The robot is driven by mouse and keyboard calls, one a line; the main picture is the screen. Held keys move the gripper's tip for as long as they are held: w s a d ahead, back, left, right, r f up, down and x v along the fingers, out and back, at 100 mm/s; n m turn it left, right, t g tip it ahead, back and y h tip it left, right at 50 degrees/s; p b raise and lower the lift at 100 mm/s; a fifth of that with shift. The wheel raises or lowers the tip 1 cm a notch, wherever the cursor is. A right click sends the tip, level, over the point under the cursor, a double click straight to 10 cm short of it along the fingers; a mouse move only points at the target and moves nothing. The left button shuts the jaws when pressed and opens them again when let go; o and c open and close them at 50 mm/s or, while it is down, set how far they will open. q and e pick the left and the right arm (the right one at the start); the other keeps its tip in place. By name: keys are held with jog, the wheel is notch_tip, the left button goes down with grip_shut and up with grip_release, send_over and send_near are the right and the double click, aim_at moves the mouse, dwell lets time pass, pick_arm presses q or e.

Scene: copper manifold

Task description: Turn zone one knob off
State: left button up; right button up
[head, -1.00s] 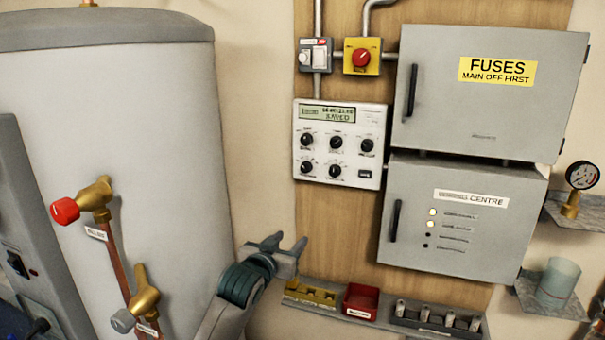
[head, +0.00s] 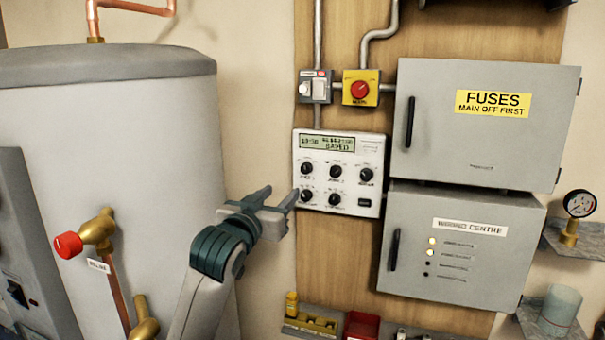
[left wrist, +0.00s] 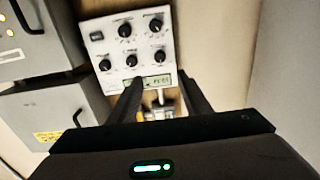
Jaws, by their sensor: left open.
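A white control panel (head: 352,145) is on the wooden board, with a display reading "SAVED" above two rows of black knobs. Its small labels are too blurred for me to tell which knob is zone one. The top-left knob (head: 306,169) and lower-left knob (head: 306,196) are nearest my left gripper (head: 282,193). That gripper is open and empty, just left of the panel's lower edge. In the left wrist view the panel (left wrist: 140,44) appears upside down beyond my open fingers (left wrist: 160,84), with nothing between them. My right gripper is out of view.
A red rotary switch (head: 360,90) and a white switch (head: 314,87) sit above the panel. The grey fuse box (head: 480,140) and wiring centre box (head: 450,270) stand to its right. A tank (head: 110,150) with a red-knobbed valve (head: 68,244) is left. Small trays (head: 361,327) are below.

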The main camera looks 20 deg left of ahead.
aim_at(305, 171)
pick_arm(q)
jog(key=w+p, duration=0.1)
jog(key=w, duration=0.4)
jog(key=w+p, duration=0.2)
jog(key=w, duration=0.3)
jog(key=w+p, duration=0.1)
jog(key=w, duration=0.3)
jog(key=shift+w+d+r, duration=0.1)
jog(key=shift+w+d, duration=0.2)
jog(key=shift+w, duration=0.1)
jog(key=shift+w+p, duration=0.35)
jog(key=shift+w, duration=0.55)
jog(key=c, duration=1)
